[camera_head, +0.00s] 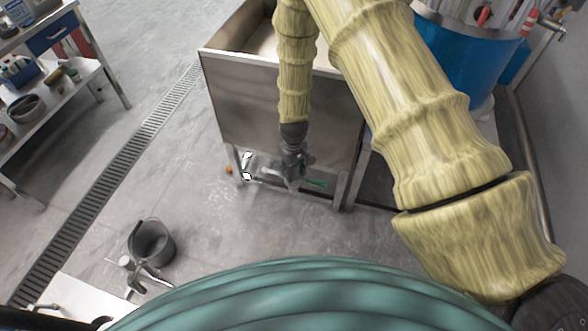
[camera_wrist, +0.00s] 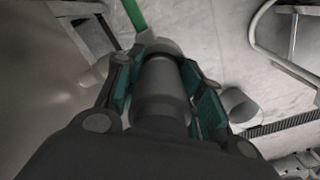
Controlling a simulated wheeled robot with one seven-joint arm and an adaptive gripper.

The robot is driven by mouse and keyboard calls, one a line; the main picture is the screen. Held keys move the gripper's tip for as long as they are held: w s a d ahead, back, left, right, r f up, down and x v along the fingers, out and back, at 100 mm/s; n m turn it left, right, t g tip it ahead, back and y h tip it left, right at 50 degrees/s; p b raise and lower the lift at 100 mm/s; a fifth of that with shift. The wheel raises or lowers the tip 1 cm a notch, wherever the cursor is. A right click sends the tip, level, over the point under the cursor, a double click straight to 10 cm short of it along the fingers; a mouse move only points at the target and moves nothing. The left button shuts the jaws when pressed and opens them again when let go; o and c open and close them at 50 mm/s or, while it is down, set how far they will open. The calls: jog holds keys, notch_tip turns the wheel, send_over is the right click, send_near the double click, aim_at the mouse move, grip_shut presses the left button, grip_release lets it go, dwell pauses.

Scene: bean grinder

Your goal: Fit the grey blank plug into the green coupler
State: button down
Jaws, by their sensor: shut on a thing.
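My gripper (camera_head: 294,174) is low at the front of a steel tank, pointing down. In the wrist view my gripper (camera_wrist: 160,62) has its two fingers on either side of a dark grey cylinder, which looks like the grey blank plug (camera_wrist: 163,88). A paler grey rounded part (camera_wrist: 158,46) shows just beyond the plug's far end; I cannot tell if they touch. A green bar (camera_head: 316,183) sticks out right of the gripper, and in the wrist view (camera_wrist: 137,14) it runs up from the fingertips. I cannot tell if it belongs to the green coupler; the coupler's mouth is hidden.
The steel tank (camera_head: 238,100) and its legs stand close around my gripper. A grey bucket (camera_head: 152,243) is on the floor at lower left, beside a white table (camera_head: 75,300). A floor drain (camera_head: 120,150) and a shelf (camera_head: 45,105) are left. Open floor lies between.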

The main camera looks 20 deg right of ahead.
jog(key=shift+f, duration=0.1)
jog(key=c, duration=0.8)
grip_release()
jog(key=shift+r, duration=6.05)
jog(key=shift+f, duration=0.1)
jog(key=s+d+f+m, duration=0.1)
jog(key=s+f, duration=0.3)
jog(key=s, duration=0.8)
jog(key=s+d+f+m, duration=0.1)
jog(key=s+f, duration=0.4)
jog(key=s, duration=0.7)
jog(key=s+d+f+m, duration=0.1)
jog(key=s+f, duration=0.4)
jog(key=s, duration=0.7)
jog(key=shift+s+d+f+m+p, duration=0.1)
jog(key=shift+d+f+m+p, duration=0.15)
jog(key=shift+m+p, duration=0.1)
